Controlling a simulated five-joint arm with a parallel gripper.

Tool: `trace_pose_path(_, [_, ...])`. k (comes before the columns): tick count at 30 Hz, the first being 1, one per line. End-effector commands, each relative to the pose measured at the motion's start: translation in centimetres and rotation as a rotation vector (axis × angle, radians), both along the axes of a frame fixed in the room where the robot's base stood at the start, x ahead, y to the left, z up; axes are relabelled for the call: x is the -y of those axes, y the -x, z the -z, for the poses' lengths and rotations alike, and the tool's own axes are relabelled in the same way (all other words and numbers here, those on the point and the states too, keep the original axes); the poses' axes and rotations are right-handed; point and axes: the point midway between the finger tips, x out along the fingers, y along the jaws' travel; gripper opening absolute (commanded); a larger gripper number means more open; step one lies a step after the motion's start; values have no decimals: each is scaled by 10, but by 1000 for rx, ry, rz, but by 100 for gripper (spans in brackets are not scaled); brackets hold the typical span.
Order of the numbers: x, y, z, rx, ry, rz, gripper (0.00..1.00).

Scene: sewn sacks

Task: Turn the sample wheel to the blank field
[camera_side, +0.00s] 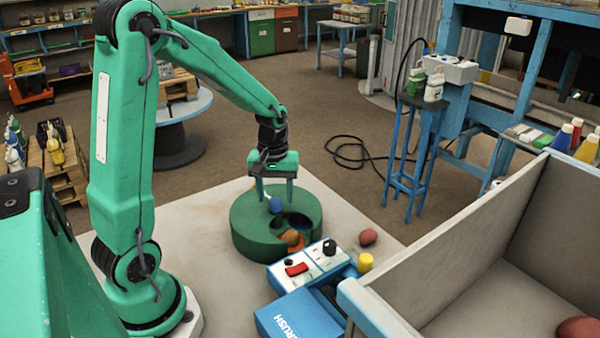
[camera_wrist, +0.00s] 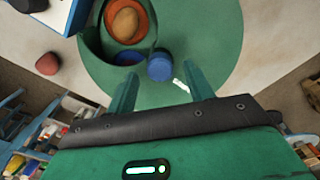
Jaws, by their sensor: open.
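The sample wheel (camera_side: 247,235) is a thick green round drum on the pale table; its green top fills much of the wrist view (camera_wrist: 205,35). A cut-out in the top shows an orange field (camera_wrist: 108,20) with a brown sack (camera_wrist: 125,24) on it. A sliver of a blue field (camera_wrist: 128,58) shows at the cut-out's edge. A blue knob (camera_wrist: 160,66) stands up from the top; it also shows in the side view (camera_side: 275,205). My gripper (camera_wrist: 162,84) is open and points down over the wheel. The knob lies between its finger lines; contact cannot be told.
A white control panel (camera_side: 322,258) with a black knob and red switch stands right of the wheel, on a blue machine (camera_side: 290,318). A grey-walled bin (camera_side: 450,245) fills the right.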

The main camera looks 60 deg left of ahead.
Motion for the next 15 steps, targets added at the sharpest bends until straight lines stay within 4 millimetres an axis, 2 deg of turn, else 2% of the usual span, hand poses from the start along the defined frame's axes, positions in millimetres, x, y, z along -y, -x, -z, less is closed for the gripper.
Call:
trace_pose_path(6, [0,0,18,-1,0,0,52])
trace_pose_path(15, [0,0,21,0,0,0,52])
